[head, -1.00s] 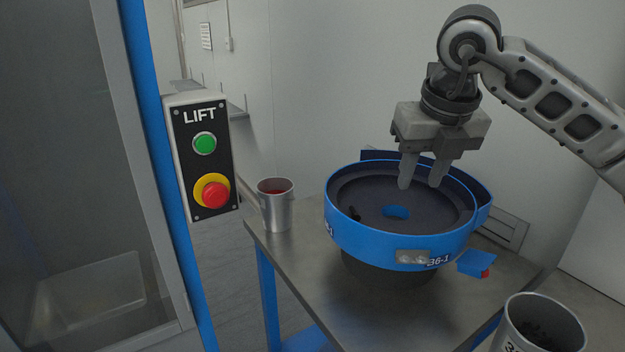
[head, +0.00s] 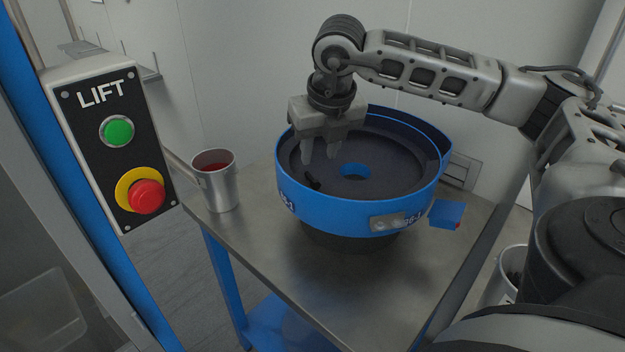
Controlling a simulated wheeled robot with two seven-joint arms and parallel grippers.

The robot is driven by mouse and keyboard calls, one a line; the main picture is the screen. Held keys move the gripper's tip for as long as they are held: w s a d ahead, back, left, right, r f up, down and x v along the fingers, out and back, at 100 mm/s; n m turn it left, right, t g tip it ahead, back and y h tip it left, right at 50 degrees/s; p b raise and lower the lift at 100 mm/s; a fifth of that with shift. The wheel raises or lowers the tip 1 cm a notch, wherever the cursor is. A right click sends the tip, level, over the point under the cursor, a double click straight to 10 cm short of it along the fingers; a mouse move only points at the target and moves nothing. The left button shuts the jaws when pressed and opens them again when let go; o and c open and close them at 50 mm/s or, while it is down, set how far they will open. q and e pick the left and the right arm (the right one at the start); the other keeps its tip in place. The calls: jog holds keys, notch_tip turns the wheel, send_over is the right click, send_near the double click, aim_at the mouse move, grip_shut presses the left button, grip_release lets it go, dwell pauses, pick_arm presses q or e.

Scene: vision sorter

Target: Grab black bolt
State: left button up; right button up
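A small black bolt (head: 314,184) lies on the dark floor of the blue round feeder bowl (head: 345,216), near its left front side. My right gripper (head: 320,165) hangs over the left part of the bowl, pointing down. Its two fingers are apart with nothing seen between them. The fingertips are close to the bolt, just behind and above it in the picture; I cannot tell the exact height. My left gripper is not in view.
The bowl stands on a metal table (head: 270,255). A metal cup with red contents (head: 222,190) stands at the table's left edge. Another metal cup (head: 499,284) with dark contents is at the right, partly hidden by my arm. A LIFT button panel (head: 112,145) is at the left.

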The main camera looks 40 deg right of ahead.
aim_at(311, 177)
jog(key=x, duration=0.3)
jog(key=a+x, duration=0.1)
jog(key=x, duration=0.1)
jog(key=shift+w+d+f+p, duration=0.1)
jog(key=shift+f+p, duration=0.2)
jog(key=shift+p, duration=0.1)
grip_shut()
